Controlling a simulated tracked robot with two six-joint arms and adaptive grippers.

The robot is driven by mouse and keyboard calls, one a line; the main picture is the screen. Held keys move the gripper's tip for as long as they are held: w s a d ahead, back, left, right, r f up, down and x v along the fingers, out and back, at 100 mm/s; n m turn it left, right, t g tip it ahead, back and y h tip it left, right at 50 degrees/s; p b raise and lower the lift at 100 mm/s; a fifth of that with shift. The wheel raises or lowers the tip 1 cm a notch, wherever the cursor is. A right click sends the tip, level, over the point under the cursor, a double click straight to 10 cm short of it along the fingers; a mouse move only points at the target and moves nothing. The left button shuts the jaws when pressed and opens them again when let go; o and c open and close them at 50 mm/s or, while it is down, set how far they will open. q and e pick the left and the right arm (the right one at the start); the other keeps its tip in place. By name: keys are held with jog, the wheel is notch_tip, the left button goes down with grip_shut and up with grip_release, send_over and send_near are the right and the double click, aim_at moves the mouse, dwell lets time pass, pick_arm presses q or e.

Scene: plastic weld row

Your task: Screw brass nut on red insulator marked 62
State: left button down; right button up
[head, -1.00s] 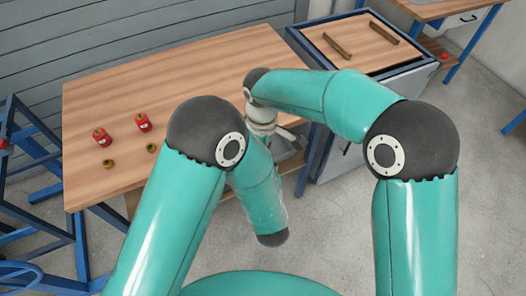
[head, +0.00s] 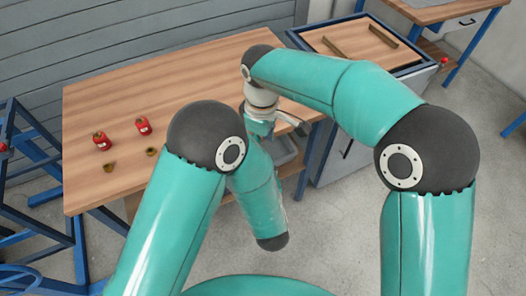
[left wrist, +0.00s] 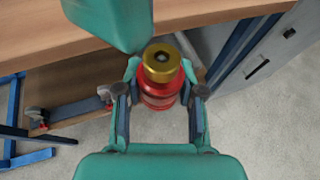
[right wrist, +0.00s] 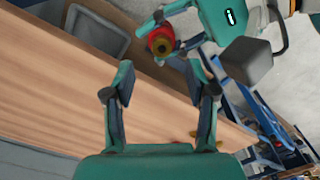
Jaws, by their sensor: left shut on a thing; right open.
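My left gripper (left wrist: 160,92) is shut on a red insulator (left wrist: 160,98), held upright in the left wrist view with a brass piece (left wrist: 162,62) on its top. I cannot tell whether this piece is a separate nut, and no number is readable. The insulator also shows in the right wrist view (right wrist: 160,41). My right gripper (right wrist: 168,84) is open and empty, with the held insulator beyond its fingertips. Two more red insulators (head: 102,141) (head: 143,126) stand on the table, with two small brass nuts (head: 109,167) (head: 151,152) in front of them.
The wooden table (head: 190,75) is mostly clear. A blue-framed bench (head: 345,45) with two bars stands to its right. A blue frame (head: 35,165) stands at left.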

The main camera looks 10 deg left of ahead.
notch_tip(320, 180, up, 6)
jog(key=shift+r, duration=0.2)
jog(key=shift+f, duration=0.1)
dwell(0.4)
